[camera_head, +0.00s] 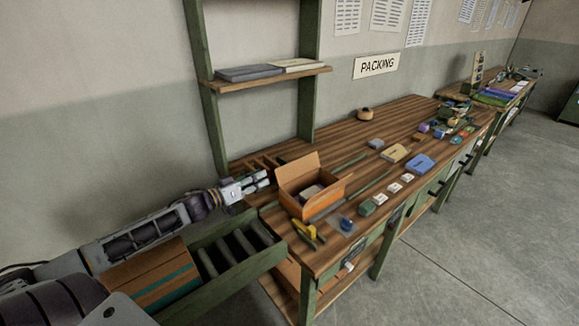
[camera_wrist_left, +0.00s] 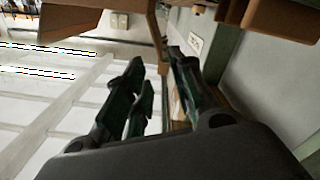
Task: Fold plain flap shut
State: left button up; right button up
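An open orange-brown cardboard box (camera_head: 298,206) stands on the near end of the wooden workbench. A back flap (camera_head: 298,169) stands up, and another flap (camera_head: 334,191) slants out at the right. Which one is the plain flap I cannot tell. Dark and pale items (camera_head: 309,192) lie inside the box. My left gripper (camera_head: 264,180) is just left of the box, near its upstanding flap, with nothing seen in it. In the left wrist view its dark fingers (camera_wrist_left: 165,85) are apart with a gap between them. My right gripper is not in view.
A closed striped box (camera_head: 150,272) sits on the green roller conveyor (camera_head: 232,245) at lower left. A yellow-handled tool (camera_head: 308,232) and several small items lie on the bench (camera_head: 400,120). A green shelf post (camera_head: 207,110) rises behind my gripper.

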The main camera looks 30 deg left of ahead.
pick_arm(q)
send_near(290, 164)
jog(key=shift+w, duration=1.15)
jog(key=shift+w+d+f+b, duration=0.15)
jog(key=shift+w+d+b, duration=0.2)
jog(key=shift+d, duration=0.2)
jog(key=shift+w+d, duration=0.3)
jog(key=shift+w, duration=0.35)
jog(key=shift+w+d, duration=0.15)
jog(key=shift+w, duration=0.25)
jog(key=shift+w+d, duration=0.15)
jog(key=shift+w, duration=0.2)
jog(key=shift+w+d, duration=0.25)
jog(key=shift+w, duration=0.3)
jog(key=shift+w+d, duration=0.15)
jog(key=shift+w, duration=0.25)
jog(key=shift+w+d, duration=0.25)
jog(key=shift+w, duration=0.25)
jog(key=shift+w+d+p, duration=0.1)
jog(key=shift+w+p, duration=0.15)
jog(key=shift+p, duration=0.05)
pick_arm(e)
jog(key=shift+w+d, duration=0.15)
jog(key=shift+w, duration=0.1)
